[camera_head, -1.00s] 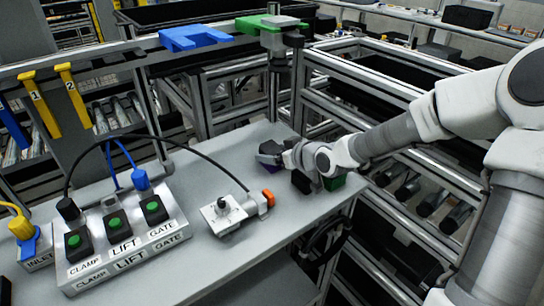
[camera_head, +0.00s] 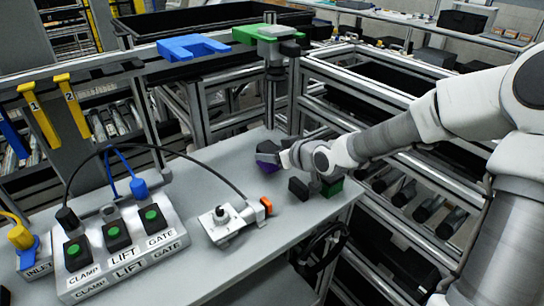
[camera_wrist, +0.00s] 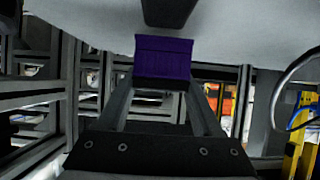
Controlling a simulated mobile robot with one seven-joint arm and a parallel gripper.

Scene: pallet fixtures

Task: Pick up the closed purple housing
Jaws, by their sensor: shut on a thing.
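The purple housing (camera_head: 267,167) shows as a small purple patch below my fingers in the head view, over the far right part of the grey bench. In the wrist view the purple housing (camera_wrist: 163,57) is between my two fingers, with a ridged face toward the camera; it looks closed. My gripper (camera_head: 269,154) is shut on it; the gripper (camera_wrist: 163,88) also shows in the wrist view. My fingers hide part of the housing in the head view. I cannot tell exactly how far it is from the bench top.
A black block (camera_head: 298,188) and a green block (camera_head: 331,188) are right of my gripper near the bench edge. A metal clamp fixture (camera_head: 226,221) with an orange end is in front. A control box (camera_head: 125,248) stands left. Bare bench (camera_head: 215,170) lies between.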

